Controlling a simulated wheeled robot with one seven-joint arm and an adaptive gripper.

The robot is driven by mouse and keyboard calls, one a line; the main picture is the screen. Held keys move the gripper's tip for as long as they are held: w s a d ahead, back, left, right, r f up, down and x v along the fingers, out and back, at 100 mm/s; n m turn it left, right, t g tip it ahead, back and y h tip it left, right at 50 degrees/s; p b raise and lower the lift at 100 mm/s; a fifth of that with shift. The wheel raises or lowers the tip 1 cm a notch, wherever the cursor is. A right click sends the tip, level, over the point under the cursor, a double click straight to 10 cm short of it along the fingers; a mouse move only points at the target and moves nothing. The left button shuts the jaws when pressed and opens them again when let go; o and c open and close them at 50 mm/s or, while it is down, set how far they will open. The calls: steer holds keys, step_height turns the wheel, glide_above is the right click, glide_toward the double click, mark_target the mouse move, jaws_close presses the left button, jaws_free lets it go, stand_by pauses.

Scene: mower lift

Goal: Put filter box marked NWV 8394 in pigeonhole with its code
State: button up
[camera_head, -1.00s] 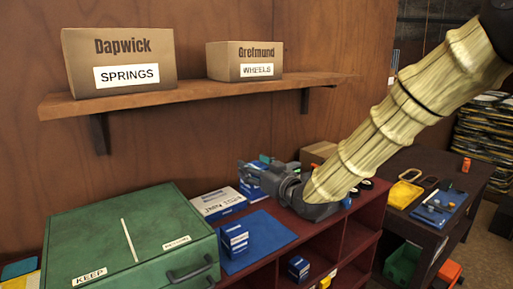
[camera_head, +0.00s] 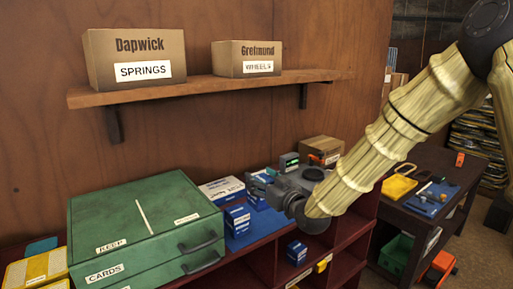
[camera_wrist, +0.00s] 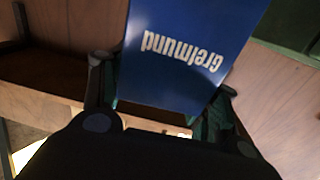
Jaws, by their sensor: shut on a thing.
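My gripper (camera_head: 262,186) is over the top of the dark red pigeonhole unit (camera_head: 345,232). In the wrist view my gripper (camera_wrist: 165,100) is shut on a blue box (camera_wrist: 185,50), with a finger on either side. Its white lettering looks like "Grefmund" and appears upside down; no NWV code is readable on the visible face. Other blue and white boxes (camera_head: 238,221) stand on top beside the green case. Another blue box (camera_head: 297,252) sits in a pigeonhole. The pigeonhole codes are not readable.
A green case (camera_head: 140,225) stands at left. A wooden shelf (camera_head: 200,88) with two cartons is above. A brown carton (camera_head: 321,150) stands behind my gripper. A dark side table (camera_head: 425,205) with tools stands at right.

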steer(key=s+d+f+m+t+h, duration=0.1)
steer(key=s+d+f+m+h, duration=0.25)
steer(key=f, duration=0.75)
steer(key=s+d+f+m+t+h, duration=0.1)
steer(key=s+d+f+h, duration=0.25)
steer(key=d+f, duration=0.5)
steer(key=s+d+f+m+t+h, duration=0.1)
steer(key=s+d+f+m+h, duration=0.25)
steer(key=f, duration=0.95)
step_height(320, 180, down, 12)
steer(key=n+b, duration=0.1)
steer(key=b, duration=1.2)
steer(key=s+r, duration=0.3)
steer(key=s, duration=0.4)
steer(key=shift+d+y, duration=0.35)
steer(key=shift+d, duration=0.1)
